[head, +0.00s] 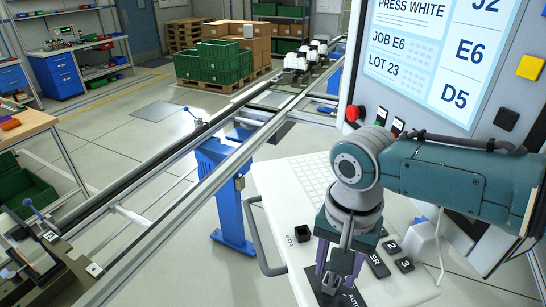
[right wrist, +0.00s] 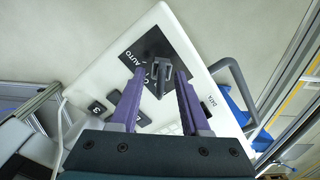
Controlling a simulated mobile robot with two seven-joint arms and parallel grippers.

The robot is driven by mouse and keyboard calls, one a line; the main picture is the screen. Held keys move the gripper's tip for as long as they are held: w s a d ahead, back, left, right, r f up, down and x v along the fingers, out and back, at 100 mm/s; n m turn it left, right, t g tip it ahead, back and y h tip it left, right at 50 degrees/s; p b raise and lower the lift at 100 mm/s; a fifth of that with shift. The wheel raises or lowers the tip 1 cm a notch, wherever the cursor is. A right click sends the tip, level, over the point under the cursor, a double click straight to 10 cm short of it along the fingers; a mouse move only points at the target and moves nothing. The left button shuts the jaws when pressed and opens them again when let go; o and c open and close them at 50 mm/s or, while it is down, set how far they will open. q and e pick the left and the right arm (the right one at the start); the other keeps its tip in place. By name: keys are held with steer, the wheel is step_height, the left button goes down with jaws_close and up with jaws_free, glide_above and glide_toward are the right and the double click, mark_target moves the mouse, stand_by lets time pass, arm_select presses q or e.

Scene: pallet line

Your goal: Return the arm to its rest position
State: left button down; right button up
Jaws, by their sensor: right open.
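My right gripper (head: 338,282) points down over the white console panel (head: 272,190), with its teal arm coming in from the right. Its purple fingers stand apart in the right wrist view (right wrist: 159,84). A grey selector switch (right wrist: 160,74) on a black plate marked AUTO shows between and beyond the fingertips. I cannot tell whether a finger touches it. My left gripper is not in view.
The console carries a keyboard (head: 312,173), a DATA socket (head: 302,236), black numbered keys (head: 404,265) and a grey side handle (head: 262,240). A screen (head: 440,50) and red button (head: 354,113) are behind the arm. A conveyor rail (head: 215,160) runs along the left. Green crates (head: 215,62) stand farther back.

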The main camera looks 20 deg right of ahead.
steer(key=o, duration=0.5)
steer(key=shift+r, duration=0.15)
stand_by(0.3)
steer(key=shift+r+p, duration=3.4)
steer(key=shift+p, duration=0.45)
